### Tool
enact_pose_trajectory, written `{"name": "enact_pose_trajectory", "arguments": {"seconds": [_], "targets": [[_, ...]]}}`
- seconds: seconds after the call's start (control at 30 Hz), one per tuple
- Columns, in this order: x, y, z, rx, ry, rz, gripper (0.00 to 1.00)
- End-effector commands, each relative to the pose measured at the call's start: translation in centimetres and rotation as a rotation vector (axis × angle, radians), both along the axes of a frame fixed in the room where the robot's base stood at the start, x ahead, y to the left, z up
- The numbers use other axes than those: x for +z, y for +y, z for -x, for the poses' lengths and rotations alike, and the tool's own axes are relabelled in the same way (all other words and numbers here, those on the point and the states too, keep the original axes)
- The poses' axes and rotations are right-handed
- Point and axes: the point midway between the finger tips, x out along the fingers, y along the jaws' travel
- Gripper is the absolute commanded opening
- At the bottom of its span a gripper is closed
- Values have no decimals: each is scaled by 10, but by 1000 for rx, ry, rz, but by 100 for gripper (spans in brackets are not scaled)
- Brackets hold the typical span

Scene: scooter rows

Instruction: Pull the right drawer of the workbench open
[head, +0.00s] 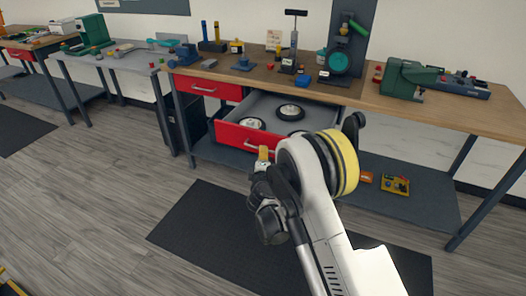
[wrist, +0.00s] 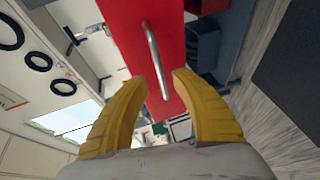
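The workbench (head: 440,112) has two red-fronted drawers. The left drawer (head: 208,87) is shut. The right drawer (head: 240,134) is pulled well out, with its grey inside and three dark-rimmed wheels showing. Its silver handle (head: 255,144) is partly behind my arm. In the wrist view, a red drawer front (wrist: 126,28) fills the top middle, with its bar handle (wrist: 153,55) running between my yellow fingers. My gripper (wrist: 158,78) is open around the lower end of the handle, with gaps on both sides. In the head view my gripper (head: 263,155) is just in front of the right drawer.
Tools and a green machine (head: 404,78) stand on the benchtop. A lower shelf (head: 420,206) holds a yellow tray (head: 395,185). A dark mat (head: 205,232) lies on the floor in front. The wooden floor (head: 110,190) to the left is clear.

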Motion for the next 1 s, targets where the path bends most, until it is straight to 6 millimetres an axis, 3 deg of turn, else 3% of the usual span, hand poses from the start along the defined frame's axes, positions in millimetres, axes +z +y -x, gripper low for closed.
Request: {"name": "enact_pose_trajectory", "arguments": {"seconds": [0.2, 0.33, 0.87, 1.0], "targets": [[9, -2, 45, 2, 0, 0, 32], [12, -3, 59, 0, 0, 1, 32], [13, -4, 65, -1, 0, 0, 32], [25, -13, 63, -22, 16, -26, 32]]}}
